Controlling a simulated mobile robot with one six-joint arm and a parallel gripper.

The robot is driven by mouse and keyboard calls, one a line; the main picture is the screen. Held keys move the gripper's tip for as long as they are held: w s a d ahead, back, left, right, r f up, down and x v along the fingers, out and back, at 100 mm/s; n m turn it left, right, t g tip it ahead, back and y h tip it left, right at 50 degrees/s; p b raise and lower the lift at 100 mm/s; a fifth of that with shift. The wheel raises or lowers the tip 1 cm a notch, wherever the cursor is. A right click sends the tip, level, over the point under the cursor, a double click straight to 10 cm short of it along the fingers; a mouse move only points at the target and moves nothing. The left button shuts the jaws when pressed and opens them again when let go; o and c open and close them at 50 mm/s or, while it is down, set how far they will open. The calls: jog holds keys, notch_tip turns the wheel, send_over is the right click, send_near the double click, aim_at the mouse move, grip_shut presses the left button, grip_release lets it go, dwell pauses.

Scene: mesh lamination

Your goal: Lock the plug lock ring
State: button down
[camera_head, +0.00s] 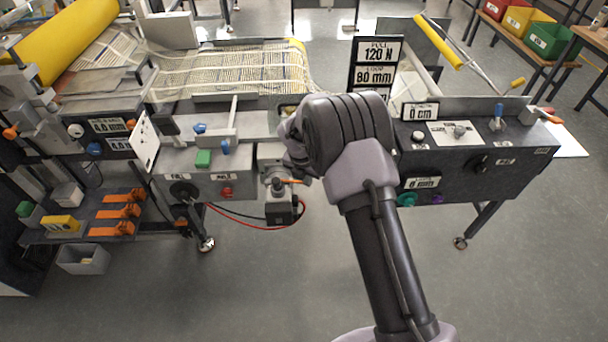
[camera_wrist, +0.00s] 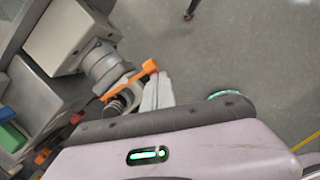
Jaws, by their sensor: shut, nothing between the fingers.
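The plug lock ring with its orange lever (camera_wrist: 140,76) shows in the wrist view, around the end of a grey cylindrical connector (camera_wrist: 104,65). A dark ribbed part, seemingly the plug's end (camera_wrist: 118,104), shows below the lever, partly hidden by my gripper body. My gripper (camera_wrist: 156,92) is shut and empty, with its pale fingers close beside the lever. I cannot tell whether they touch it. In the head view the orange lever (camera_head: 291,181) sticks out to the right below the left machine, and my wrist hides most of the gripper.
A dark box (camera_head: 283,209) with red and black cables hangs just below the connector. The left machine panel (camera_head: 202,185) and the right control box (camera_head: 470,165) flank my arm. A rack with orange clamps (camera_head: 120,212) stands at left. Open floor lies in front.

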jog(key=shift+w, duration=0.1)
jog(key=shift+a, duration=0.15)
jog(key=shift+s+a, duration=0.2)
jog(key=shift+a, duration=0.4)
